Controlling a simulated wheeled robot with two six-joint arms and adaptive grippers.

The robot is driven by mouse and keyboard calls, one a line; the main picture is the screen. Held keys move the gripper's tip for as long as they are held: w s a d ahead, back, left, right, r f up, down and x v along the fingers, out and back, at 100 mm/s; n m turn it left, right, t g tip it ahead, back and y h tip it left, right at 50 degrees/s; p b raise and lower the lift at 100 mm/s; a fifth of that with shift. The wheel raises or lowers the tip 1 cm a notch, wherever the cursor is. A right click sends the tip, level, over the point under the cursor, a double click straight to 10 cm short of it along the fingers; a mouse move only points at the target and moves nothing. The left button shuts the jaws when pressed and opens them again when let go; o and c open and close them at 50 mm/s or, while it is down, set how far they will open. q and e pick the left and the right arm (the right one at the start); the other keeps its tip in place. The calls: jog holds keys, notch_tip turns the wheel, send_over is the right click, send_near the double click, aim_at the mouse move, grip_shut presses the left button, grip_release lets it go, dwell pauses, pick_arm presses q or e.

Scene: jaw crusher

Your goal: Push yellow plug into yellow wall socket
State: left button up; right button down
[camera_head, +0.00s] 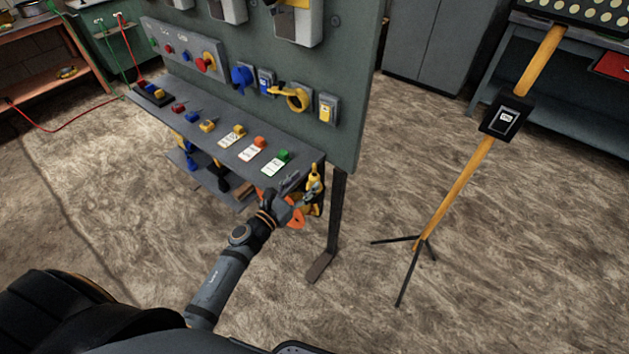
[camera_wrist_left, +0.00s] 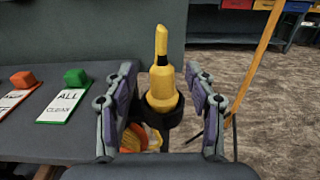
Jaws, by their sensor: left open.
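A yellow, bottle-shaped piece with a narrow tip, apparently the yellow plug (camera_head: 314,173), stands upright in a black ring at the right end of the bench. In the left wrist view the yellow plug (camera_wrist_left: 162,86) rises between the fingers of my left gripper (camera_wrist_left: 160,72). The fingers are open, one on each side, with visible gaps to it. In the head view my left gripper (camera_head: 300,188) is beside the plug at the bench end. A round yellow fitting, apparently the yellow wall socket (camera_head: 297,98), is on the upright panel above. My right gripper is not in view.
A blue socket (camera_head: 241,77) and a yellow switch box (camera_head: 327,109) flank the yellow fitting. Tags with coloured blocks, including a green block (camera_head: 284,155), lie on the bench (camera_head: 306,157). A yellow tripod stand (camera_head: 461,185) is at right. Floor between is clear.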

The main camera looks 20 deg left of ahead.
aim_at(311, 178)
pick_arm(q)
jog(key=x, duration=0.3)
jog(key=p+x, duration=0.1)
jog(key=x, duration=0.1)
jog(key=shift+w+d+f, duration=0.1)
jog(key=shift+d+f, duration=0.1)
jog(key=shift+f, duration=0.1)
jog(key=shift+c, duration=1)
grip_shut()
